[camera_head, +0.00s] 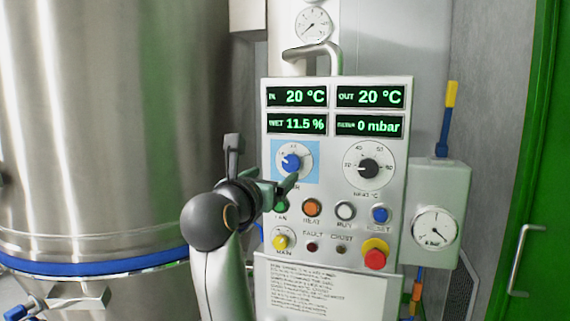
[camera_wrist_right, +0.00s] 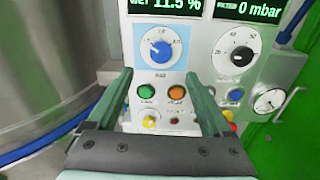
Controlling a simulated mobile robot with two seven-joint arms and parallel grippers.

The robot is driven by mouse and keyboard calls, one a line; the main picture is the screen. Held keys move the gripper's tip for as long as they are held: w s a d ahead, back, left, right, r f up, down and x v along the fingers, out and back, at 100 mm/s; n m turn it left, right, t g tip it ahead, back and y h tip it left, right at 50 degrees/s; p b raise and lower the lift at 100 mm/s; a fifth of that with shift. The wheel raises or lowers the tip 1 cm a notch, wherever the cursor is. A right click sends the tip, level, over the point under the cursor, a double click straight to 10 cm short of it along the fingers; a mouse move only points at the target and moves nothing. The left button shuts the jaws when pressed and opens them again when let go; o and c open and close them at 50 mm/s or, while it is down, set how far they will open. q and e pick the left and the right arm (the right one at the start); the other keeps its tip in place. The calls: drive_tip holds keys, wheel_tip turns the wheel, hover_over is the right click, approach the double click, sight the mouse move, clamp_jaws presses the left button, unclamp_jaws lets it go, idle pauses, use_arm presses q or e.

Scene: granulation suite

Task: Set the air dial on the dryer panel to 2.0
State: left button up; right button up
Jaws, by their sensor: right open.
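The dryer panel (camera_head: 335,90) stands upright in the middle of the head view. Its air dial is a blue knob (camera_head: 291,163) on a light blue square with a white scale, at the panel's left. In the right wrist view the blue knob (camera_wrist_right: 159,50) shows ahead of the fingers, between them and above the tips. My right gripper (camera_head: 282,186) is in front of the panel's left part, just below the dial. In the wrist view its two fingers (camera_wrist_right: 160,85) are apart with nothing between them. I see no contact with the knob. My left gripper is out of view.
A black heat dial (camera_head: 368,173) sits right of the air dial. Below are the orange button (camera_head: 312,207), white button (camera_head: 345,211), blue button (camera_head: 380,214), yellow knob (camera_head: 281,241) and red emergency button (camera_head: 375,258). A steel vessel (camera_head: 110,120) stands left.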

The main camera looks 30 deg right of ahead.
sight(290, 163)
drive_tip(key=p+x, duration=0.2)
drive_tip(key=x, duration=0.8)
drive_tip(key=shift+d+r, duration=0.1)
drive_tip(key=shift+d, duration=0.15)
drive_tip(key=shift+w+d, duration=0.35)
drive_tip(key=shift+d, duration=0.05)
clamp_jaws()
